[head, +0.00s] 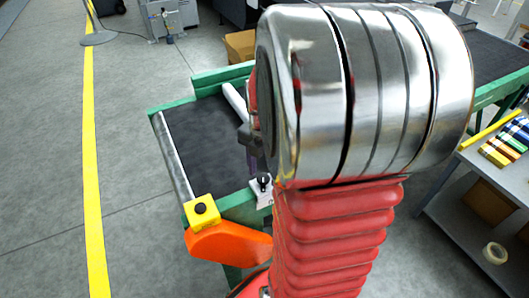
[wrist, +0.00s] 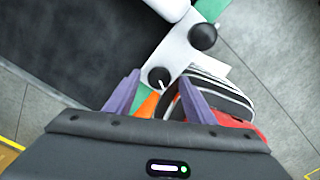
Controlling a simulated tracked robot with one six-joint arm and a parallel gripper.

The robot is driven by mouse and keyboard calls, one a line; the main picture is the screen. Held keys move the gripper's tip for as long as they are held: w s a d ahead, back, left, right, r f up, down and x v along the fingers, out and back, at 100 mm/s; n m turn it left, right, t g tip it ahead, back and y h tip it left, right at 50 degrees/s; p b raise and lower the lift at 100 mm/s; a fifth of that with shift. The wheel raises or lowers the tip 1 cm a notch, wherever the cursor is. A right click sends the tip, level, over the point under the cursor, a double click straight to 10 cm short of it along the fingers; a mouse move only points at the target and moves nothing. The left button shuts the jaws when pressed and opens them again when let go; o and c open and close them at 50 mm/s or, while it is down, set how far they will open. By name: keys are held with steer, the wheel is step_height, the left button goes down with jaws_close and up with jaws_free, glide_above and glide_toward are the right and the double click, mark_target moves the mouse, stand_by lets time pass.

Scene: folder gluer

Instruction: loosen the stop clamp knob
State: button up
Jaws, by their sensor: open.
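A round black knob (wrist: 203,37) on a pale grey plate (wrist: 180,48) looks like the stop clamp knob. It lies beyond my fingertips, up and to the right in the wrist view; I cannot pick it out in the head view, where my arm covers much of the place. My gripper (wrist: 160,77) is open and empty, its two purple fingers apart. A smaller black knob with a white pointer (wrist: 158,76) shows between the fingertips; I cannot tell the height gap. It appears to be the switch on a white box (head: 264,190) in the head view.
The dark belt (head: 205,130) has a green frame (head: 170,108). A yellow box with a black button (head: 202,209) and an orange guard (head: 228,243) sit at its near corner. A grey bench (head: 470,190) stands right. Open floor lies left.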

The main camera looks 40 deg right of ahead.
mark_target(264, 177)
step_height(264, 177, up, 13)
stand_by(0.5)
stand_by(0.5)
steer(key=s+a+m+t, duration=0.2)
steer(key=a+m, duration=0.8)
steer(key=a, duration=0.1)
steer(key=s+a+r+m+t, duration=0.1)
steer(key=a+m+t, duration=0.2)
steer(key=a+m, duration=0.7)
steer(key=shift+s+a+m+t, duration=0.3)
steer(key=shift+s+a+m, duration=0.1)
steer(key=shift+a, duration=0.3)
